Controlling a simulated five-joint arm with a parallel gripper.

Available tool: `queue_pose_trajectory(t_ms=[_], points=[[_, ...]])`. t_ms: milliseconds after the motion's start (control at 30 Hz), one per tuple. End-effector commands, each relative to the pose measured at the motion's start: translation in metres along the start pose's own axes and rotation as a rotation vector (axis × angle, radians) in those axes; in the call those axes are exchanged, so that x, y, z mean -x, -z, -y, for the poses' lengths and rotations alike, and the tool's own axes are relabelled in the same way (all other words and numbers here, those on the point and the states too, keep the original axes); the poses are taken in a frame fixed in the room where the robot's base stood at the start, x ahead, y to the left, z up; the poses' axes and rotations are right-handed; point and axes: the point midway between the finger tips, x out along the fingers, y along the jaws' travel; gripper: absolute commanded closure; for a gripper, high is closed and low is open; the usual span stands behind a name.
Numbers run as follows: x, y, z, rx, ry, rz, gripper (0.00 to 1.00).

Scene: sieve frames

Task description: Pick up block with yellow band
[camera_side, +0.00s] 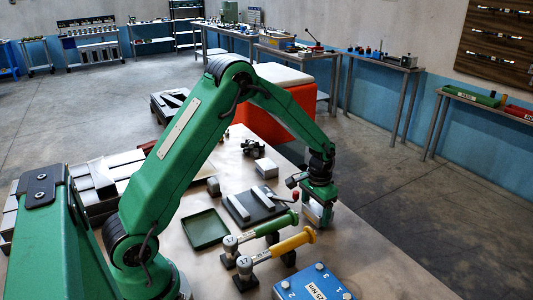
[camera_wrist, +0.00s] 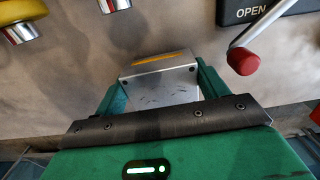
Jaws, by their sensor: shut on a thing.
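The block with the yellow band (camera_wrist: 160,78) is a silver-grey block with a yellow stripe along its far upper edge in the wrist view. My gripper (camera_wrist: 158,88) has its green fingers on either side of the block and is shut on it. In the side view my gripper (camera_side: 319,192) points down near the table's right edge. The block (camera_side: 315,213) shows as a small pale piece with a yellowish edge between the fingers. I cannot tell whether its underside touches the table.
A lever with a red knob (camera_wrist: 242,62) lies close right of the block, beside a dark plate marked OPEN (camera_wrist: 254,11). Green-handled (camera_side: 272,224) and yellow-handled (camera_side: 290,242) tools rest on stands nearby. A green tray (camera_side: 204,229) and a blue box (camera_side: 315,285) are also on the table.

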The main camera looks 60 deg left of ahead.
Motion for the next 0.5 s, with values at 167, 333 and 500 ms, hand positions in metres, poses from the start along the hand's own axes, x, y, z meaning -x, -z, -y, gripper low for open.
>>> queue_pose_trajectory(t_ms=[167, 333, 500], points=[[0.022, 0.002, 0.000, 0.000, 0.001, -0.008, 0.66], [0.042, -0.005, -0.014, -0.006, 0.000, -0.006, 0.66], [0.060, -0.018, -0.040, -0.005, 0.000, -0.006, 0.66]])
